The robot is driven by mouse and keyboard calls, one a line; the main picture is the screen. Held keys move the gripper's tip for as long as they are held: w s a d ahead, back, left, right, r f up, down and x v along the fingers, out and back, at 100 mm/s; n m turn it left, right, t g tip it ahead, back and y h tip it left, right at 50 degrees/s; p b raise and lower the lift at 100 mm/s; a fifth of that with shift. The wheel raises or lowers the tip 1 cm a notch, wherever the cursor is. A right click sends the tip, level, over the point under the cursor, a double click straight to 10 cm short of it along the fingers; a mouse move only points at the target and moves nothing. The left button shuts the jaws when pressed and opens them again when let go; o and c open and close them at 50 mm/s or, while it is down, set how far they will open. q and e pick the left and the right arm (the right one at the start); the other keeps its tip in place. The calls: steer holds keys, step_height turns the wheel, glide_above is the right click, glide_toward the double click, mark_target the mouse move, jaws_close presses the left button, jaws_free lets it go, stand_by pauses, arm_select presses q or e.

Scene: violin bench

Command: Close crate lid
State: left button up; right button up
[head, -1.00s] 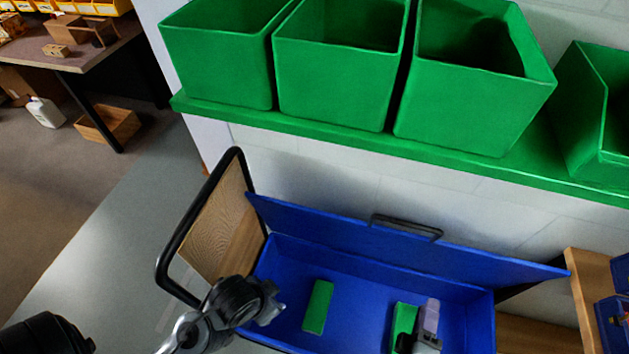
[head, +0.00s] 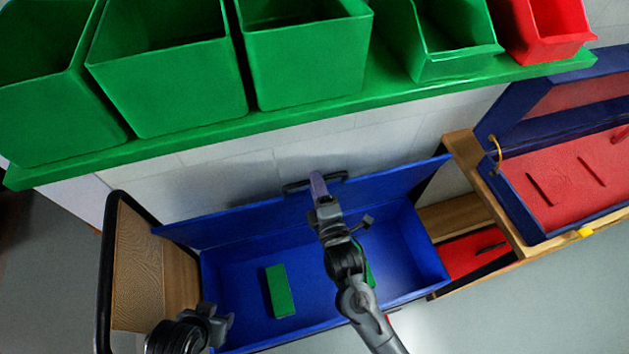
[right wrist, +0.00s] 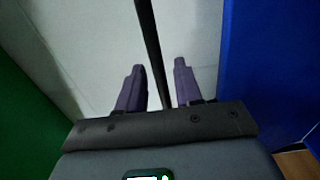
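The blue crate (head: 225,270) stands low against the wall with its lid (head: 225,222) open, raised along the back side. A dark handle (head: 298,185) sits on the lid's upper edge. My right gripper (head: 319,182) is at this handle. In the right wrist view its two purple fingers (right wrist: 158,85) are apart, with the dark handle bar (right wrist: 149,45) running between them; I cannot tell contact. The blue lid (right wrist: 262,70) fills the right side there. My left gripper (head: 222,326) is by the crate's front left corner; its fingers are too small to judge.
A green block (head: 280,291) lies in the crate, and another (head: 369,268) is partly hidden by my right arm. A green shelf (head: 200,140) with several bins overhangs behind. A wood panel with a black frame (head: 155,265) stands left. A violin case (head: 520,190) lies right.

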steer(key=shift+x, duration=0.95)
steer(key=shift+a, duration=0.15)
steer(key=shift+c, duration=0.5)
jaws_close()
